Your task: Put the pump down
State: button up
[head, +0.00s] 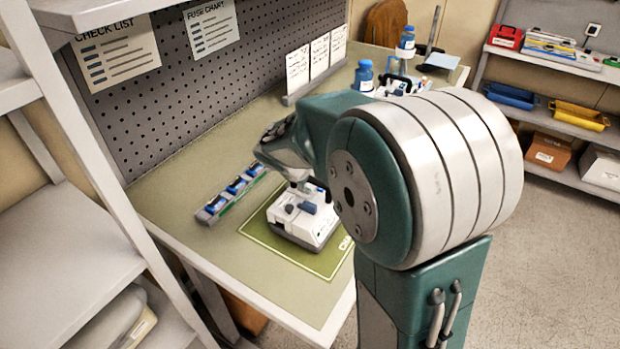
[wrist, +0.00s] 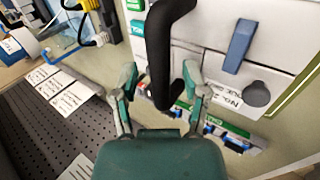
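The pump (head: 304,222) is a white box with a dark base, blue-grey parts on top and a black handle. In the head view it appears to rest upright on the green outlined mat (head: 262,232); a small gap underneath cannot be ruled out. My gripper (head: 292,172) is above it, partly hidden by my arm. In the wrist view my gripper (wrist: 160,76) has its two fingers on either side of the black handle (wrist: 159,55), with gaps visible on both sides. The pump's white face (wrist: 225,80) carries a blue lever, a grey knob and a number label.
A rail with blue clips (head: 232,192) lies left of the mat. A pegboard (head: 170,95) with charts stands behind, and white cards (head: 310,63) stand at the bench's back. Blue-capped bottles (head: 364,75) and another device are farther right. A white shelf frame (head: 75,130) is at left.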

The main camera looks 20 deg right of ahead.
jog(key=shift+r, duration=0.1)
jog(key=v, duration=1.1)
jog(key=s+a+m+t+y, duration=0.1)
jog(key=s+a+m+y, duration=0.1)
jog(key=s, duration=0.8)
jog(key=s+a+m+y, duration=0.2)
jog(key=s+m+y, duration=0.1)
jog(key=s, duration=0.6)
jog(key=shift+s+a+m+t+y, duration=0.3)
jog(key=shift+s+m+t+y, duration=0.1)
jog(key=shift+m, duration=0.5)
jog(key=shift+r, duration=0.15)
